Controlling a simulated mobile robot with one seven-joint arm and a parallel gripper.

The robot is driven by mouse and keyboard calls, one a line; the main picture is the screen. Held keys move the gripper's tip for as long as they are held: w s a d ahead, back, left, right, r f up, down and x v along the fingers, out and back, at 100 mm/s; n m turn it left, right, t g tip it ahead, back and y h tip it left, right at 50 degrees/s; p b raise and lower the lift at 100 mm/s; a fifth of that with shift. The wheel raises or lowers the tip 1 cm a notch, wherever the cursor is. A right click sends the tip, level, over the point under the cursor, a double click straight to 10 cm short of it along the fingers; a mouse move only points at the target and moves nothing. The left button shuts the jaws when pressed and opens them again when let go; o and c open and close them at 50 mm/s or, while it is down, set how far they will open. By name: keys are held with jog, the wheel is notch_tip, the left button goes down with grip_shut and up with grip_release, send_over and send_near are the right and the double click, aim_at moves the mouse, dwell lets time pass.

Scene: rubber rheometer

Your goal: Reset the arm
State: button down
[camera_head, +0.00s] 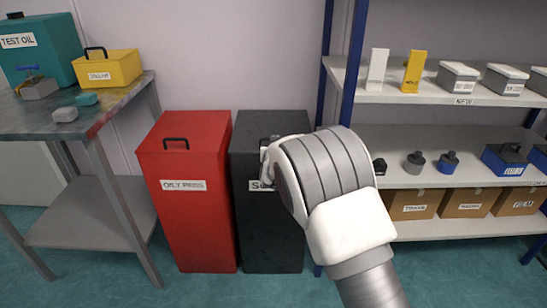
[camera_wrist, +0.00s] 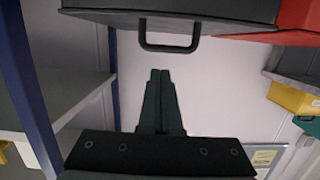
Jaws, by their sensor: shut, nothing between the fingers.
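My gripper (camera_wrist: 160,76) shows in the wrist view with its two fingers together and nothing between them. It is close to the black bin's handle (camera_wrist: 168,44), which hangs in front of the fingertips in that view; I cannot tell whether they touch. The black bin (camera_head: 270,235) stands on the floor in the head view, its label partly hidden by my white and grey arm. My arm reaches up from the lower right to the front of this bin. The gripper itself is hidden behind the arm in the head view.
A metal table (camera_head: 62,130) with a teal box (camera_head: 45,55) and a yellow box (camera_head: 108,70) stands left.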

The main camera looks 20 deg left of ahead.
jog(key=s+d+f, duration=0.2)
jog(key=s+f, duration=0.1)
jog(key=s, duration=0.2)
jog(key=s+d+r+m+g+h, duration=0.1)
jog(key=s+d+r+g, duration=0.1)
jog(key=d+r, duration=0.8)
jog(key=s+d+r+m+g+h, duration=0.15)
jog(key=d+r, duration=0.45)
jog(key=d, duration=0.8)
jog(key=s+d+m+g+h, duration=0.1)
jog(key=s+d+g, duration=0.1)
jog(key=s+d, duration=0.65)
jog(key=s+d+m+g+h+p, duration=0.15)
jog(key=s+d, duration=0.45)
jog(key=s, duration=0.6)
jog(key=s+d+g+h, duration=0.2)
jog(key=s+d, duration=0.5)
jog(key=s, duration=0.3)
notch_tip(320, 180, up, 22)
jog(key=p, duration=2.1)
jog(key=shift+f, duration=0.25)
